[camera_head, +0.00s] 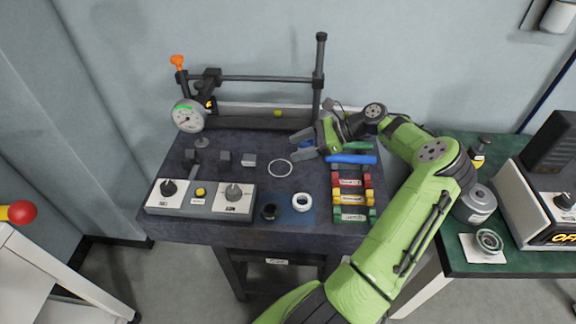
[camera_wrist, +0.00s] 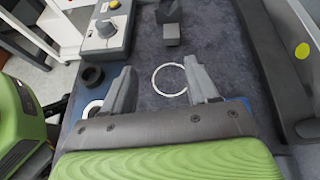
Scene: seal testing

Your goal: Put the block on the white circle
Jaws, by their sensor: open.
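A small grey block (camera_head: 249,160) with a light top sits on the dark table, left of the white circle (camera_head: 280,168). The circle is a thin outlined ring on the tabletop with nothing inside it. In the wrist view, the block (camera_wrist: 172,34) stands beyond the ring (camera_wrist: 170,80). My gripper (camera_head: 302,146) is open and empty, up and to the right of the ring in the head view. Its two fingers (camera_wrist: 160,85) spread either side of the ring in the wrist view. No finger touches the block.
A gauge rig (camera_head: 187,116) rises at the back. A control box (camera_head: 200,197), dark ring (camera_head: 269,211) and white ring (camera_head: 302,202) lie in front. Coloured pieces (camera_head: 352,197) and a blue item (camera_head: 351,159) are at right.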

